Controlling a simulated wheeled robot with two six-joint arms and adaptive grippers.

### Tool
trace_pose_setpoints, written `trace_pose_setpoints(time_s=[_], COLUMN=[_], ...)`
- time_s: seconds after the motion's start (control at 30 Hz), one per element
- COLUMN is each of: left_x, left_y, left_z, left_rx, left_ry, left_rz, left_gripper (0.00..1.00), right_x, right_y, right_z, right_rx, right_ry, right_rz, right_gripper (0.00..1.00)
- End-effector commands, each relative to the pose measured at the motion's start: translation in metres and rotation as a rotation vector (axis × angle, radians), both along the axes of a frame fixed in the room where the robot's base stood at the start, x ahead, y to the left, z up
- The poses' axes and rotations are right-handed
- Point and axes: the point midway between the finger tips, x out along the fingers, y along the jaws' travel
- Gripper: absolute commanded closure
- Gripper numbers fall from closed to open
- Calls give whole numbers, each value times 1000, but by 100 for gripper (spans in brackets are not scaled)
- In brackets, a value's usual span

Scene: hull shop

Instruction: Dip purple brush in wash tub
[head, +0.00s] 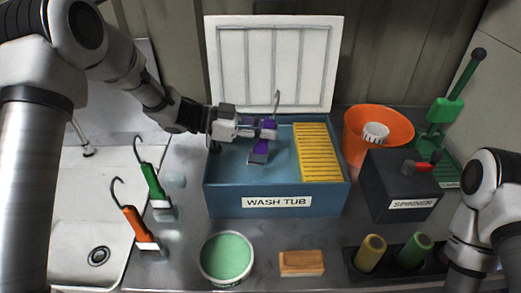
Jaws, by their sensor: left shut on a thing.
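The wash tub (277,203) is a blue box with a "WASH TUB" label and a white panel (272,60) standing at its back like a raised lid. My left gripper (268,128) is over the tub and shut on the purple brush (266,137). The brush's hook points up and its grey lower end (257,157) hangs down inside the tub's opening. I cannot tell how deep it reaches. A yellow ribbed board (316,152) is at the tub's right side. My right arm shows at the right edge, but its gripper is out of view.
A green-filled bowl (226,257), a sponge-like block (302,263) and two rollers (370,253) are in front. The spinner (400,190) and orange bucket (360,135) stand right.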

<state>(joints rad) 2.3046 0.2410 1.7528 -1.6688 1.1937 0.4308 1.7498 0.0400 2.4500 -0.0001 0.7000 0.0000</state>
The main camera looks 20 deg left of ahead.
Motion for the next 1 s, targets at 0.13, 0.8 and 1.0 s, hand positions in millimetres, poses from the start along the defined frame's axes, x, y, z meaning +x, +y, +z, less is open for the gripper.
trace_pose_setpoints(time_s=[0.13,0.8,1.0], left_x=[0,0,0], left_y=[0,0,0], left_z=[20,84,103], left_rx=[0,0,0], left_ry=[0,0,0], left_rz=[0,0,0], left_gripper=[100,100,100], right_x=[0,0,0], right_y=[0,0,0], right_z=[19,76,93], right_rx=[0,0,0], right_ry=[0,0,0], right_rz=[0,0,0], right_gripper=[60,60,60])
